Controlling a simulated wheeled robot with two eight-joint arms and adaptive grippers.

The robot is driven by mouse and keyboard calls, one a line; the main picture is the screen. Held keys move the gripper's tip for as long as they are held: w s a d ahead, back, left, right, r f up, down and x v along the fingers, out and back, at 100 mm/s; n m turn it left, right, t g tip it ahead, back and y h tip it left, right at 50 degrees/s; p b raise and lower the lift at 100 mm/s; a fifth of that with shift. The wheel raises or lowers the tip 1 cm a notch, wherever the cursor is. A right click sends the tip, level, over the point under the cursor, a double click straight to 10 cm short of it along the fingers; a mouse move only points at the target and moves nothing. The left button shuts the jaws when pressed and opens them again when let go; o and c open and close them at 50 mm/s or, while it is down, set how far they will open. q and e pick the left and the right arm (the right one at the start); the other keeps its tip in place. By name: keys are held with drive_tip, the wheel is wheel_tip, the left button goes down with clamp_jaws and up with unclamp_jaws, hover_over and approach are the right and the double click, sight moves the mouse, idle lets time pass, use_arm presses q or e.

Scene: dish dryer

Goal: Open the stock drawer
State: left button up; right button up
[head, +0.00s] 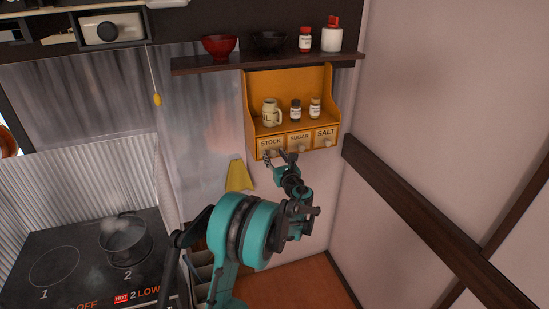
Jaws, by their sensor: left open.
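The stock drawer (271,142) is the left one of three small labelled drawers at the bottom of an orange wall shelf (299,81). Its front looks about level with the sugar drawer (299,138) and the salt drawer (325,133), so it appears shut. My left gripper (279,158) is open, with its fingers just below and in front of the stock drawer. The fingers hide the drawer's lower edge and knob area, and I cannot tell whether they touch it. My right gripper is not in view.
A jar (271,112) and two small bottles stand on the orange shelf above the drawers. A dark shelf (205,63) with bowls and bottles hangs above. A steaming pot (125,241) sits on the stove at lower left. The wall (440,80) closes the right side.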

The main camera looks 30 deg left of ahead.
use_arm(q)
drive_tip(key=shift+c, duration=0.3)
clamp_jaws()
drive_tip(key=v, duration=1.1)
drive_tip(key=shift+o, duration=0.3)
unclamp_jaws()
drive_tip(key=v, duration=1.2)
